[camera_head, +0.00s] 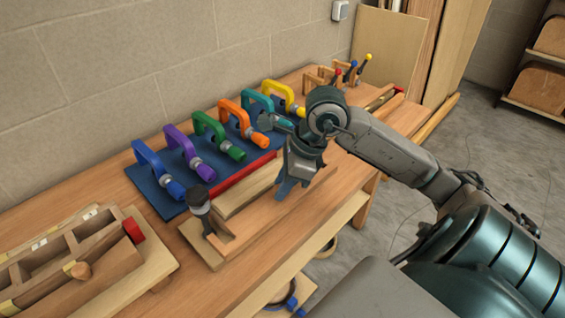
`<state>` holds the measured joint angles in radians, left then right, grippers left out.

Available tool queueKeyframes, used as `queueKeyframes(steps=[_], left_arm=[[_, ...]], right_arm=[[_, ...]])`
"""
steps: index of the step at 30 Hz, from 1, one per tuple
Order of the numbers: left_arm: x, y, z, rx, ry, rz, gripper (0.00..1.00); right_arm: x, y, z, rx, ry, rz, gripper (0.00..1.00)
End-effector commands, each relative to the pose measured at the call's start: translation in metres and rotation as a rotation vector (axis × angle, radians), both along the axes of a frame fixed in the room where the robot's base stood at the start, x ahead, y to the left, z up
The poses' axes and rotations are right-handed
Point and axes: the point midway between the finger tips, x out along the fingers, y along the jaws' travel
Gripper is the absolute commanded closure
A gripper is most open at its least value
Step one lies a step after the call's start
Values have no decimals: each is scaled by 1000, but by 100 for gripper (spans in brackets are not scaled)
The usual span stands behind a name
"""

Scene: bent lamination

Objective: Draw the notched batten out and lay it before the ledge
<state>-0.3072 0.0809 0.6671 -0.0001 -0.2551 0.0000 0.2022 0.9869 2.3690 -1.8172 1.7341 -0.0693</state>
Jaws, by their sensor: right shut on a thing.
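My right gripper (288,187) points down at the middle of the bench and is shut on a long brown wooden strip, which looks like the notched batten (262,214). The batten runs from the gripper down-left to a pale wooden base (205,250). A dark clamp-like piece with a grey band (202,203) stands at that end. Behind the batten lies a pale wooden block (248,190), perhaps the ledge. The gripper hides part of the batten, and its notch is not clear. My left gripper is not in view.
Clamps in several colours stand on a blue mat (150,186) behind, with a red strip (243,172) at its front. A wooden tray (75,243) with compartments is at left. Small handled tools (352,72) stand at the far end. The bench front edge is close.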

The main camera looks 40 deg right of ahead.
Motion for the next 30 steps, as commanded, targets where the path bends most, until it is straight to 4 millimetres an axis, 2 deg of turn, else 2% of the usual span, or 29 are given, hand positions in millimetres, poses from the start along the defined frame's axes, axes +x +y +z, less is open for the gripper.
queueKeyframes(steps=[5,30], left_arm=[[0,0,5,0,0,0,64],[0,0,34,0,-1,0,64]], right_arm=[[-1,0,8,-1,-1,1,100],[-17,-2,73,-1,-3,0,100]])
